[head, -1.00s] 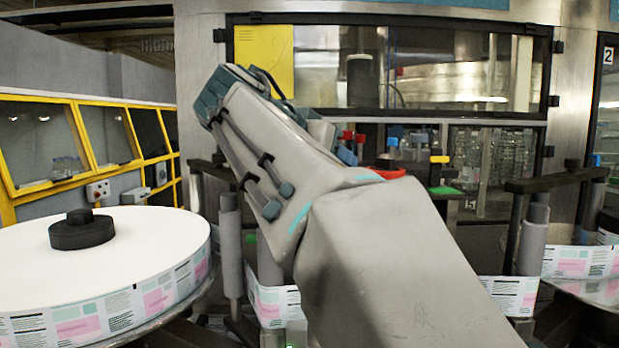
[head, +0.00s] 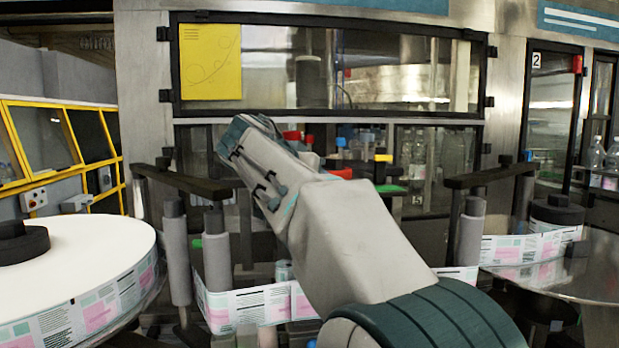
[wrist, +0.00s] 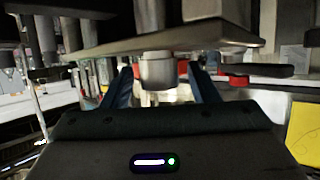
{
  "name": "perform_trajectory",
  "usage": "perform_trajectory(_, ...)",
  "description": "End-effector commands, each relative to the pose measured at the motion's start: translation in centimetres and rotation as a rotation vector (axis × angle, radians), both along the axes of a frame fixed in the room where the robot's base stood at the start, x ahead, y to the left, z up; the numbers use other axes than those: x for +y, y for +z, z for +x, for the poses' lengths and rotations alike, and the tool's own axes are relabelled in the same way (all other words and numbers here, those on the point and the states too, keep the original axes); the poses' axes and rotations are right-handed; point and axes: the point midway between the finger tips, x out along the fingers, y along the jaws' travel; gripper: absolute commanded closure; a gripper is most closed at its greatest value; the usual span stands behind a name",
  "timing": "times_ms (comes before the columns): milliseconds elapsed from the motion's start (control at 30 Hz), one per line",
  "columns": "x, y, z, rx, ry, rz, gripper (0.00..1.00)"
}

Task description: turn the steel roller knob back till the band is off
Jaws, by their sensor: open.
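My gripper (wrist: 163,90) is open in the wrist view, with its two dark blue fingers apart. A short grey metal cylinder (wrist: 158,71) under a flat plate shows between the fingers; I cannot tell whether it is the steel roller knob or whether the fingers touch it. In the head view my arm reaches up and left over the machine, and its fingertips are hidden. The printed label band (head: 250,308) runs low between grey upright rollers (head: 176,255), partly behind my arm. I cannot make out a knob in the head view.
A large white label reel (head: 85,255) stands at the left. A steel disc (head: 590,265) with more band stands at the right. Dark bars (head: 495,175) top the rollers. Behind are red, blue and yellow caps (head: 383,158) and a glazed cabinet with a yellow sheet (head: 210,62).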

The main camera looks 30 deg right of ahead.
Motion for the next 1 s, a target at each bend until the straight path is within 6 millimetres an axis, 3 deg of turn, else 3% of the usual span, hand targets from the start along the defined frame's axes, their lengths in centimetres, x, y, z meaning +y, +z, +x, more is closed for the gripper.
perform_trajectory(133,0.02,-0.01,0.0,0.0,0.0,0.0,0.49)
perform_trajectory(300,0.03,0.0,-0.01,0.0,0.0,0.0,0.91)
perform_trajectory(667,0.07,-0.11,-0.07,-0.001,0.039,0.0,0.91)
perform_trajectory(1000,0.08,-0.19,-0.1,-0.004,0.228,-0.001,0.91)
